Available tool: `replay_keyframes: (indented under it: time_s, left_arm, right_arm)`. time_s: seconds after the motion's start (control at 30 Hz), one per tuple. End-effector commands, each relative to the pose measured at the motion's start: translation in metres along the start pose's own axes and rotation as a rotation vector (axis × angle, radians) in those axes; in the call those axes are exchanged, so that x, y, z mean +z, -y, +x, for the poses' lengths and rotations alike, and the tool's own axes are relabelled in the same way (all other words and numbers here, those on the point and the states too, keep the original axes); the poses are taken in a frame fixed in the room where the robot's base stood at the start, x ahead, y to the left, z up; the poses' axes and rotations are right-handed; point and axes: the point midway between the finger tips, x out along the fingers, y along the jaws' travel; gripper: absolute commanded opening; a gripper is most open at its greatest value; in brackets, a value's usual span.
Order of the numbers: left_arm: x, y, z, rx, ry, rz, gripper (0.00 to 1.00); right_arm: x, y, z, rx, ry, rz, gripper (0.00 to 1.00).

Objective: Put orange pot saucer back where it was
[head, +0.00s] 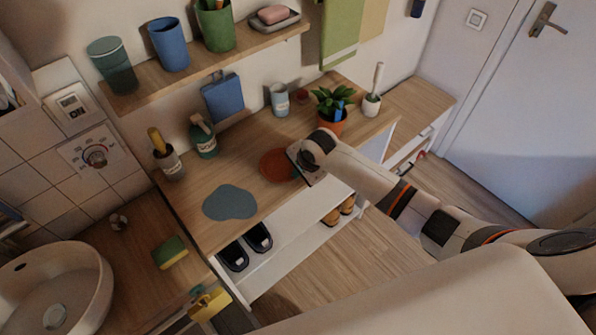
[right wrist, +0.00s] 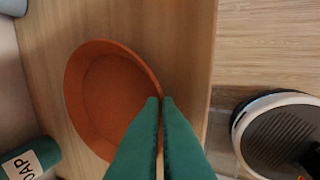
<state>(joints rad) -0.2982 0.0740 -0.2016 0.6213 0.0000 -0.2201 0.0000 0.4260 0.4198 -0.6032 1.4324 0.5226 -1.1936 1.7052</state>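The orange pot saucer (head: 276,164) is a round shallow dish at the wooden counter, near its front edge. In the right wrist view the saucer (right wrist: 105,90) fills the middle left. My right gripper (head: 298,178) is at its right side; in the right wrist view its green fingers (right wrist: 160,100) are close together with the saucer's rim between the tips. I cannot tell whether the saucer rests on the counter or is slightly raised. A plant in an orange pot (head: 330,122) stands behind my right wrist. My left gripper is not in view.
A blue-grey mat (head: 229,203) lies left of the saucer. A green soap bottle (head: 203,138), a brush holder (head: 169,163) and a light blue cup (head: 279,100) stand along the back. Shoes (head: 246,247) sit on the shelf below. The counter (head: 235,170) is clear between mat and saucer.

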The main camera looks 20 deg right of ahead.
Motion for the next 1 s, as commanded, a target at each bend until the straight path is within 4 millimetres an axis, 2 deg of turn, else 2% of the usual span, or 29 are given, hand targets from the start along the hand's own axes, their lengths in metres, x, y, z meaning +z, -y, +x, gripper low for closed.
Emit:
replay_keyframes:
  time_s: [0.07,0.2,0.23,0.57,0.73,1.0]
  left_arm:
    - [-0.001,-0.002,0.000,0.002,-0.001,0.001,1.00]
    - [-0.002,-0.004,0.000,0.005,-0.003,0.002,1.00]
    - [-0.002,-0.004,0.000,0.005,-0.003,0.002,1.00]
    - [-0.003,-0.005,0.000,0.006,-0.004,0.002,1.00]
    - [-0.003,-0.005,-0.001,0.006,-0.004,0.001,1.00]
    - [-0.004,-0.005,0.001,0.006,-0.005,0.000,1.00]
  right_arm:
    - [0.000,0.000,0.001,0.001,-0.001,0.001,0.00]
    - [0.000,0.001,0.002,0.000,0.000,0.000,0.22]
    - [0.000,0.001,0.002,0.000,0.000,0.000,0.24]
    - [0.000,-0.001,-0.002,0.001,0.000,-0.001,0.24]
    - [0.001,-0.001,-0.026,0.003,0.001,-0.002,0.24]
    - [0.000,-0.001,-0.084,0.003,-0.001,-0.002,0.24]
